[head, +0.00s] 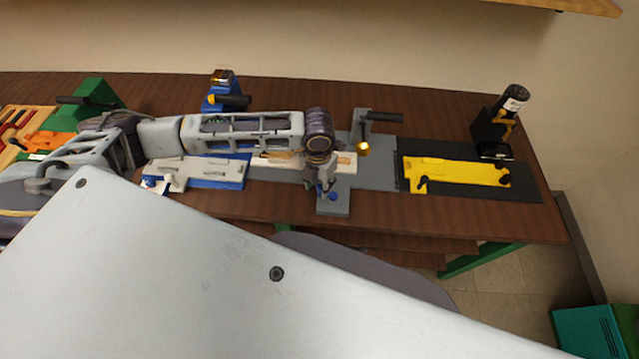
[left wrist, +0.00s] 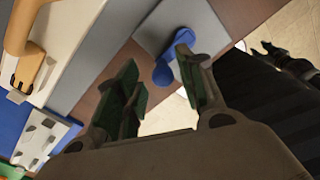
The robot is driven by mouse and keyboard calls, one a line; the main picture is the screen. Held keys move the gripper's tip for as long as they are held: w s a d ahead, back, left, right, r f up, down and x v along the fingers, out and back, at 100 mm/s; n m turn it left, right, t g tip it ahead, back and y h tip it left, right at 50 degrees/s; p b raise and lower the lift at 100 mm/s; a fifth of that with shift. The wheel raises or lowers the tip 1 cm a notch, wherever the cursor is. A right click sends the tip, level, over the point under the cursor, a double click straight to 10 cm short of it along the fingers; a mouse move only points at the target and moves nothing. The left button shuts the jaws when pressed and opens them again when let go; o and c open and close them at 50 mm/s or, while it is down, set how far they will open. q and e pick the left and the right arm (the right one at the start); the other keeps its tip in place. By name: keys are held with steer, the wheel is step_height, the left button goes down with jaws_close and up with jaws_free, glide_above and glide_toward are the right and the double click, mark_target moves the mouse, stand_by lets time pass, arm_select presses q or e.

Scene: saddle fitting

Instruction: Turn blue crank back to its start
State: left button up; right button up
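The blue crank (left wrist: 165,72) shows in the left wrist view on a grey block (left wrist: 182,25). Its knob lies between my open left fingers (left wrist: 157,66), closer to the right-hand finger. I cannot tell whether that finger touches it. In the head view my left gripper (head: 324,187) points down over the front end of the grey fixture (head: 333,208), and only a small bit of the blue crank (head: 333,196) shows beside it. My left arm hides part of the fixture. My right gripper is in neither view.
A grey post with a black handle (head: 383,117) stands just behind the fixture. A yellow plate (head: 455,173) on a black mat lies to the right, with a black bottle-like tool (head: 512,100) behind. A blue-and-white fixture (head: 225,172) is left. The table's front edge is close.

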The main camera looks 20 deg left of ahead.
arm_select(q)
steer(key=shift+d+r, duration=0.1)
steer(key=shift+r, duration=0.05)
step_height(320, 180, up, 12)
stand_by(1.0)
steer(key=shift+f, duration=0.2)
stand_by(0.4)
